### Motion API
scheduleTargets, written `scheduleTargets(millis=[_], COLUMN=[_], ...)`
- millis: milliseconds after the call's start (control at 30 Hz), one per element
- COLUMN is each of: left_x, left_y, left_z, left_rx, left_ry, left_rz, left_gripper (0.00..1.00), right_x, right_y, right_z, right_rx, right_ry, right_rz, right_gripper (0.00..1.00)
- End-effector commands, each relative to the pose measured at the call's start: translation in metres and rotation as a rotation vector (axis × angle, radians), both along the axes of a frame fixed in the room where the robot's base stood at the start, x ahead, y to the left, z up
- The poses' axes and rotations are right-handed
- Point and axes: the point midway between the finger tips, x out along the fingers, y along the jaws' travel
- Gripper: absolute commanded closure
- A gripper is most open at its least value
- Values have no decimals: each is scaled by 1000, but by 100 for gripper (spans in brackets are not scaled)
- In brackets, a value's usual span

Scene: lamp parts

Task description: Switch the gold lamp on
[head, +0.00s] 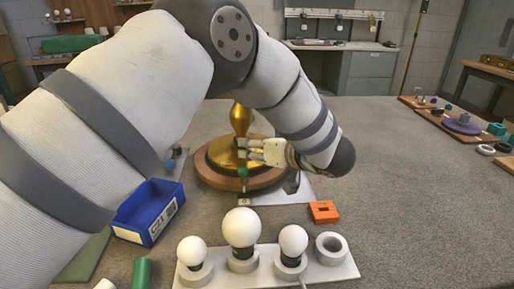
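The gold lamp (241,117) stands upright in the middle of the head view, with a gold stem and a round gold base on a brown wooden disc (215,176). A small green knob (243,172) shows at the front of the base; whether it is the switch I cannot tell. My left gripper (244,149) reaches in from the right, its fingertips in front of the gold base, just above the green knob. Whether it touches the lamp, and its finger gap, are unclear. My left arm hides the upper lamp. My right gripper is out of view.
A white tray (334,275) with white bulbs (241,228) and a grey ring (331,247) lies in front. A blue bin (148,209) stands left, and an orange block (323,211) lies right of the lamp.

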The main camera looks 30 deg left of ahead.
Motion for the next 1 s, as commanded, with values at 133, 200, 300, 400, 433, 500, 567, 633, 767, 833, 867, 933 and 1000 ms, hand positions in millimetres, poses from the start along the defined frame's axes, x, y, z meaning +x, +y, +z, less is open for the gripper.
scheduleTargets(millis=[133, 200, 300, 400, 433, 500, 567, 633, 767, 833, 867, 933, 1000], left_x=[-1, -4, -14, -25, -29, -36, -41, -46, -50, -50, -50, -50, -50], left_y=[-2, -9, -29, -52, -59, -73, -83, -91, -99, -100, -100, -100, -99], left_z=[0, 3, 12, 23, 26, 32, 37, 41, 44, 45, 45, 45, 44], left_rx=[-2, -2, -1, -1, -1, -1, 0, 0, 0, 0, 0, -1, -1], left_ry=[1, 1, 0, 0, -1, -1, -1, 0, 0, 0, 0, 1, 1], left_rz=[-2, -2, -5, -4, -4, -3, -3, -1, 0, 0, 0, 0, 0], left_gripper=[62, 62, 62, 62, 62, 62, 62, 62, 62, 62, 62, 62, 62], right_x=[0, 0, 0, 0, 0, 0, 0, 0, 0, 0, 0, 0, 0], right_y=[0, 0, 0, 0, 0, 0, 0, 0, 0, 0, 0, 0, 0], right_z=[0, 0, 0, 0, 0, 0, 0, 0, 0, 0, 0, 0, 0], right_rx=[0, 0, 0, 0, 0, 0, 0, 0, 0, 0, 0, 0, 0], right_ry=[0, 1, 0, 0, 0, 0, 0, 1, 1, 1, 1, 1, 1], right_rz=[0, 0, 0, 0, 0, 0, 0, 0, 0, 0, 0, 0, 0], right_gripper=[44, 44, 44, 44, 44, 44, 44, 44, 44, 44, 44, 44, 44])
